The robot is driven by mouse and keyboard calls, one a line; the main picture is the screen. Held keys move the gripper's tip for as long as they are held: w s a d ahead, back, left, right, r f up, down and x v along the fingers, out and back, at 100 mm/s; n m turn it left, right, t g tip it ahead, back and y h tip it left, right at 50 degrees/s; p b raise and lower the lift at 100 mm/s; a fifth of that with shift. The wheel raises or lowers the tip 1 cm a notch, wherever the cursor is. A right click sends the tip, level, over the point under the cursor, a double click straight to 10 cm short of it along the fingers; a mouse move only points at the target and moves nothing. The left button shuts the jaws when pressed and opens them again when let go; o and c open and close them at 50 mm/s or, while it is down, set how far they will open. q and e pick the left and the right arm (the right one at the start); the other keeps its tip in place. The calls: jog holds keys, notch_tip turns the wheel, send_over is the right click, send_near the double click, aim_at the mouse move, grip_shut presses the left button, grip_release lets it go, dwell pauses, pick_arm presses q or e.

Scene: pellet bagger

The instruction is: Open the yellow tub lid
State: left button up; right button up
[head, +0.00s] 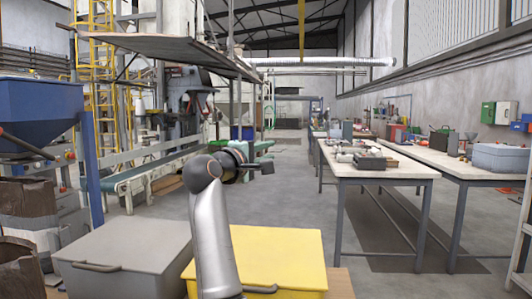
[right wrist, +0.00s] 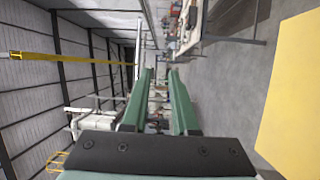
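The yellow tub (head: 285,250) stands at the bottom middle of the head view with its flat lid down. A dark bar handle (head: 262,290) shows at the lid's near edge, partly behind my right arm. The yellow lid (right wrist: 295,100) fills the right edge of that view. My left gripper is out of view.
A grey lidded tub (head: 125,250) with a bar handle stands left of the yellow one. Workbenches (head: 375,172) with tools and boxes stand at the right. A blue hopper (head: 38,110) and a conveyor (head: 150,172) are at the left. The middle floor is clear.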

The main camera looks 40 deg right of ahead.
grip_shut()
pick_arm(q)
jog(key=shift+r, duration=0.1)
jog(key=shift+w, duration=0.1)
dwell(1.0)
pick_arm(e)
grip_release()
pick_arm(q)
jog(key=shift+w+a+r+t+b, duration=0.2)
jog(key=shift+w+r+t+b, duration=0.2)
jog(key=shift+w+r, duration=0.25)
pick_arm(e)
jog(key=v, duration=1.2)
jog(key=shift+a, duration=0.3)
